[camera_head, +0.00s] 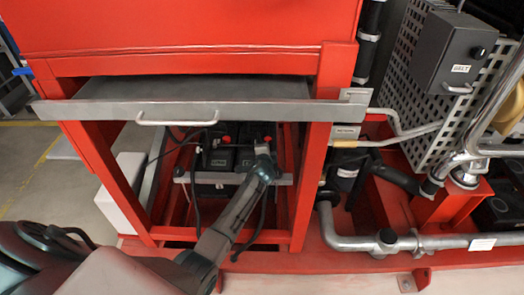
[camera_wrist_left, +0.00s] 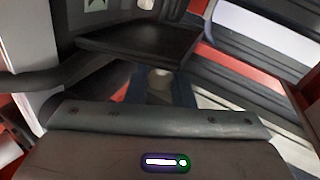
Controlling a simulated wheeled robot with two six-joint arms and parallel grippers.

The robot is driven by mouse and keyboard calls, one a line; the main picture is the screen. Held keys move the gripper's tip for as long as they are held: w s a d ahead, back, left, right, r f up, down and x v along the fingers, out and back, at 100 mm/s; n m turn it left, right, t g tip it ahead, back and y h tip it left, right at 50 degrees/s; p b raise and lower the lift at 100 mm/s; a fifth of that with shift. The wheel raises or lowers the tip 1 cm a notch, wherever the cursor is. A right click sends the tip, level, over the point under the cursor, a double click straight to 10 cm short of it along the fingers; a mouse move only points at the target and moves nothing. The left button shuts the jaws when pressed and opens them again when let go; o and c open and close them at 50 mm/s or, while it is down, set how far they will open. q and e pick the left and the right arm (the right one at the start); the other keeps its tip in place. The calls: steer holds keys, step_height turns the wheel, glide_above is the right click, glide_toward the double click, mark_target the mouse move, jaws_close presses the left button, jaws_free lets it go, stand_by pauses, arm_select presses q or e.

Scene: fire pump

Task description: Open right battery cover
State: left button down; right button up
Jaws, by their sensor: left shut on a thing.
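My left arm reaches in from the bottom left, through the red frame under the grey panel. My left gripper (camera_head: 264,152) is at the right one of two black batteries, low inside the frame. The right battery cover (camera_wrist_left: 140,42) shows in the left wrist view as a dark flat plate just beyond the fingers. The gripper is shut on what looks like its near edge; the contact itself is hard to make out. The left battery (camera_head: 219,157) stands beside it with a red cap on top. My right gripper is not in view.
A grey panel (camera_head: 255,113) with a bar handle (camera_head: 177,122) lies above the batteries. Red frame posts (camera_head: 313,175) stand on both sides of the opening. A grey crossbar (camera_head: 210,178) runs in front of the batteries. Black cables hang nearby. Metal pipes (camera_head: 350,241) are at the right.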

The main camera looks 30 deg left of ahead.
arm_select(q)
steer(key=shift+w+d+f+y, duration=0.1)
steer(key=shift+d+y, duration=0.2)
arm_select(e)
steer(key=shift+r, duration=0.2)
arm_select(q)
steer(key=c, duration=1.3)
jaws_free()
steer(key=p+v, duration=0.1)
steer(key=v, duration=0.9)
steer(key=shift+s+r, duration=0.2)
steer(key=shift+s, duration=0.1)
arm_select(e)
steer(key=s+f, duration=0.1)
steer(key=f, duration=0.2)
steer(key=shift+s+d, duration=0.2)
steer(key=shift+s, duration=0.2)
arm_select(q)
steer(key=shift+d, duration=0.1)
